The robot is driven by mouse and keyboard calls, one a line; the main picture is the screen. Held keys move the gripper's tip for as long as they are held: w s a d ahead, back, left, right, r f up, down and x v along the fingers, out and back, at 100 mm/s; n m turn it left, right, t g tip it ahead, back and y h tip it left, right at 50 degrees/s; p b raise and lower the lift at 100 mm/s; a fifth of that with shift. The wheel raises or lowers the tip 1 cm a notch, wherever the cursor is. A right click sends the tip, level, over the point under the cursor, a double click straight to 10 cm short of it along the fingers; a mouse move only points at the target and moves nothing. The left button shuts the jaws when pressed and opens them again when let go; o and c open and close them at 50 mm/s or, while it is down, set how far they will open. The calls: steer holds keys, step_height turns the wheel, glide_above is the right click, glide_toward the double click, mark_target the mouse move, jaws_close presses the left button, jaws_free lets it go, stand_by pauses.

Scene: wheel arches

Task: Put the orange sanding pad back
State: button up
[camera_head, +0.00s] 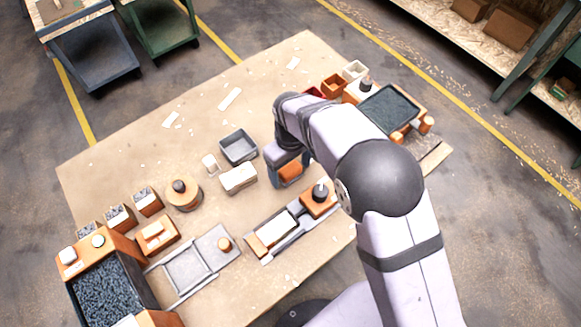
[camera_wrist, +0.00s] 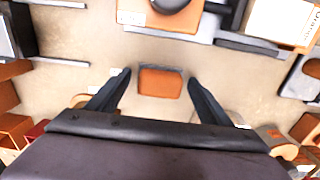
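The orange sanding pad (camera_wrist: 160,82) shows in the wrist view as a small orange block with a grey edge on the tan table. It lies between the two dark fingers of my gripper (camera_wrist: 157,78), with a gap on each side. The gripper is open and not touching it. In the head view, an orange block (camera_head: 290,171) shows just under my gripper (camera_head: 288,178), partly hidden by it. I cannot tell how far the fingertips are above the table. The pad's own place cannot be made out.
Near the gripper are a grey tray (camera_head: 238,148), a white-topped box (camera_head: 239,179) and a grey fixture with a white block (camera_head: 277,229). A dark tray (camera_head: 388,108) with orange parts stands at the right. A bin of dark granules (camera_head: 105,292) stands at the lower left. The table's upper middle is mostly clear.

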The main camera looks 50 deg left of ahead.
mark_target(291, 169)
step_height(291, 169, up, 12)
steer(key=b, duration=0.2)
steer(key=shift+r+b, duration=0.2)
steer(key=shift+b, duration=0.15)
stand_by(0.3)
steer(key=w+d+m, duration=0.4)
steer(key=w+d, duration=0.7)
steer(key=w+d+m, duration=0.3)
steer(key=d, duration=0.6)
steer(key=w+d+m, duration=0.2)
steer(key=d+m, duration=0.1)
steer(key=d, duration=0.6)
steer(key=s+d+f+m, duration=0.2)
steer(key=s+d+m, duration=0.2)
steer(key=d, duration=0.6)
steer(key=s+d+f+m, duration=0.2)
steer(key=s+d+m, duration=0.2)
steer(key=d, duration=0.6)
steer(key=shift+s, duration=0.3)
